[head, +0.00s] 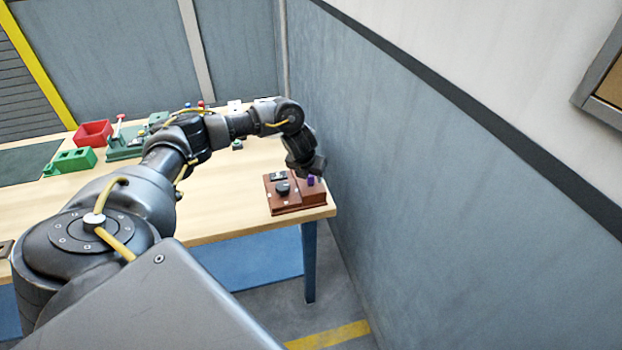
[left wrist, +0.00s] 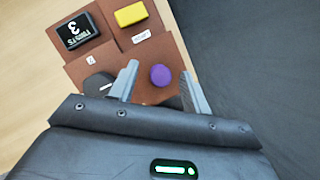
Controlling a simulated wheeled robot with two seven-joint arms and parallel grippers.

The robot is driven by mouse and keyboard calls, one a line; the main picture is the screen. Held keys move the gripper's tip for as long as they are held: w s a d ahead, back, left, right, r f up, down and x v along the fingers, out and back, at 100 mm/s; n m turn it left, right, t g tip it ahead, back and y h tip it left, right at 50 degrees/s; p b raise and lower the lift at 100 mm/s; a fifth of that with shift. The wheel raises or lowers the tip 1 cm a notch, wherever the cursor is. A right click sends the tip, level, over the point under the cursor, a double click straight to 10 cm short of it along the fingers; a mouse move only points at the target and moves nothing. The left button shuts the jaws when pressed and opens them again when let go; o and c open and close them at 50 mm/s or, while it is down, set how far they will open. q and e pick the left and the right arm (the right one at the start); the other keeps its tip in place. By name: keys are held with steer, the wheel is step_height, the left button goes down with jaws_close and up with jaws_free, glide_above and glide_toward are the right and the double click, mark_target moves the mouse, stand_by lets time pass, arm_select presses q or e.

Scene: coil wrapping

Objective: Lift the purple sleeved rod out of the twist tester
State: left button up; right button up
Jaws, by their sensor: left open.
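The purple sleeved rod (head: 310,181) stands in the brown twist tester (head: 285,208) at the right end of the table. In the left wrist view the rod's round purple top (left wrist: 160,75) shows from above, between the fingers. My left gripper (head: 314,172) is over the tester, pointing down at the rod. In the left wrist view its two fingers (left wrist: 160,86) are apart, one on each side of the rod, with gaps on both sides. The tester also shows a black counter display (left wrist: 77,31), a yellow block (left wrist: 131,14) and a dark knob (left wrist: 99,84). My right gripper is not in view.
The tester sits close to the table's right edge, near the grey wall (head: 400,180). A red bin (head: 93,133), a green block (head: 75,161) and other small fixtures stand at the far left. The table (head: 225,200) left of the tester is clear.

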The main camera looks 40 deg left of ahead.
arm_select(q)
steer(key=shift+c, duration=0.5)
jaws_close()
steer(key=shift+r, duration=0.1)
steer(key=shift+r, duration=0.3)
step_height(320, 180, up, 8)
steer(key=shift+w+b, duration=0.1)
steer(key=shift+b, duration=0.3)
steer(key=shift+r, duration=0.65)
